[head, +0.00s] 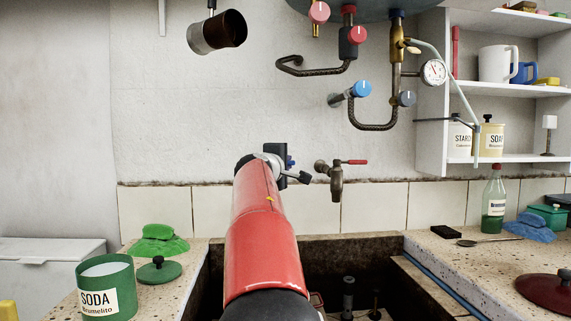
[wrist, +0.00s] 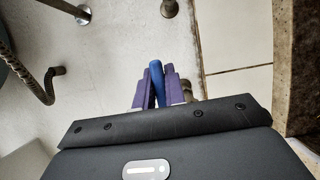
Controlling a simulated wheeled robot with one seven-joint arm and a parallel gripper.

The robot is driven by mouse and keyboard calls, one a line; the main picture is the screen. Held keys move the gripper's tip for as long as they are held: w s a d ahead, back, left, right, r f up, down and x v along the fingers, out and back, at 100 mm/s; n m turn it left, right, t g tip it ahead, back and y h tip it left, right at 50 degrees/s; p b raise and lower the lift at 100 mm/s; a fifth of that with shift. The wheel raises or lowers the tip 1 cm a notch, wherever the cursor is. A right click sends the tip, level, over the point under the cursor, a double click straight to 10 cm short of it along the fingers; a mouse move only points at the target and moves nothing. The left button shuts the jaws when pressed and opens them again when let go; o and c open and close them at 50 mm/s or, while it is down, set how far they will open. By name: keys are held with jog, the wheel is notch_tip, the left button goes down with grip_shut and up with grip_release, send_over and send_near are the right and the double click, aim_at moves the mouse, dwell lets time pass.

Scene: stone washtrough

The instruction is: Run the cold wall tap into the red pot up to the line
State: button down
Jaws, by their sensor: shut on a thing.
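My gripper (head: 289,163) is at the tiled wall above the trough, left of a brass wall tap with a red lever (head: 336,178). In the wrist view its purple fingers (wrist: 156,92) are shut on a blue lever (wrist: 157,75). The lever's tap body is mostly hidden behind my gripper; some brass shows beside the fingers. No water stream is visible. The red pot is not clearly seen: a small reddish rim (head: 316,299) shows in the trough beside my arm, and I cannot tell whether it is the pot. Its line is not visible.
The dark stone trough (head: 330,249) lies below my arm. A dark red lid (head: 549,291) is on the right counter, with a green bottle (head: 494,203) behind. A green SODA tin (head: 106,287) stands left. Pipes and a gauge (head: 433,72) hang above.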

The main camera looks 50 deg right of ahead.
jog(key=shift+r+t, duration=0.1)
jog(key=shift+t, duration=0.2)
jog(key=c, duration=1.5)
grip_release()
jog(key=shift+d, duration=0.1)
jog(key=shift+o, duration=0.2)
jog(key=b+v, duration=0.3)
jog(key=v, duration=0.4)
jog(key=shift+a, duration=0.25)
jog(key=shift+s+r, duration=0.1)
